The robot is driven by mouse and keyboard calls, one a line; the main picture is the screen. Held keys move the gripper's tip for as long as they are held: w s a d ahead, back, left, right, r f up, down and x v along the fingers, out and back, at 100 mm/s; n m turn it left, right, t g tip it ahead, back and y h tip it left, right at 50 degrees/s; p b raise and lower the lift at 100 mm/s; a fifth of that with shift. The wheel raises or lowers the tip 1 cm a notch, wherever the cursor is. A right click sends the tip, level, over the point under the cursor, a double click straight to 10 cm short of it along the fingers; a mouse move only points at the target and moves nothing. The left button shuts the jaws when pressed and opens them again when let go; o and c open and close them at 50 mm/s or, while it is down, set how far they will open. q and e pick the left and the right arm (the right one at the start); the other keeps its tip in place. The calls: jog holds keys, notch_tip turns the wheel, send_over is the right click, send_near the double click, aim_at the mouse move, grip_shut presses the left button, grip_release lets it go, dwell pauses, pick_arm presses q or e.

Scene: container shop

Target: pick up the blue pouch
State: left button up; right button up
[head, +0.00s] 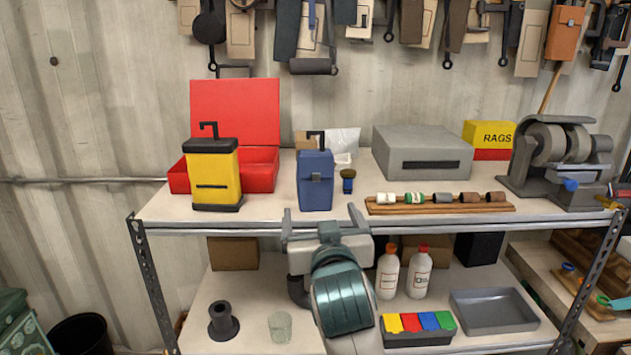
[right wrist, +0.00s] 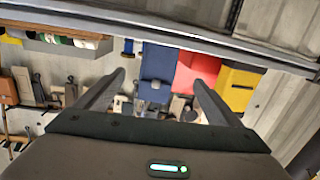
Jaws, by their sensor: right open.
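The blue pouch (head: 315,190) stands upright on the top shelf, near its front edge, with a flap buckle and a dark hook-shaped handle on top. My right gripper (head: 321,219) is in front of the shelf edge, just below the pouch in the picture. Its jaws are open and empty, apart from the pouch. In the right wrist view, which looks upside down, the blue pouch (right wrist: 160,58) shows between the spread fingers (right wrist: 158,88). My left gripper is not in view.
A yellow container (head: 212,175) and an open red box (head: 262,168) stand left of the pouch. A small blue-and-dark item (head: 348,182) stands close on its right. A wooden rack (head: 440,208) with several rolls lies further right. The shelf's front edge (head: 280,226) is near the gripper.

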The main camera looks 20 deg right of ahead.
send_near(319, 173)
jog(key=s, duration=0.1)
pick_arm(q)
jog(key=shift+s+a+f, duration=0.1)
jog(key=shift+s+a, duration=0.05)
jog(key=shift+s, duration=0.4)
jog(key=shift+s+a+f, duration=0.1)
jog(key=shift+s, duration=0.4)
pick_arm(e)
jog(key=shift+s+a+f+m+t, duration=0.1)
jog(key=shift+s+f+m+t, duration=0.1)
jog(key=shift+f+m+t, duration=0.2)
jog(key=shift+w, duration=0.1)
jog(key=p+x, duration=0.4)
jog(key=x, duration=0.7)
jog(key=shift+w+r, duration=0.1)
jog(key=shift+w, duration=0.05)
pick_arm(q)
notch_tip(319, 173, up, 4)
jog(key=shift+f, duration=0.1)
pick_arm(e)
jog(key=shift+w, duration=0.4)
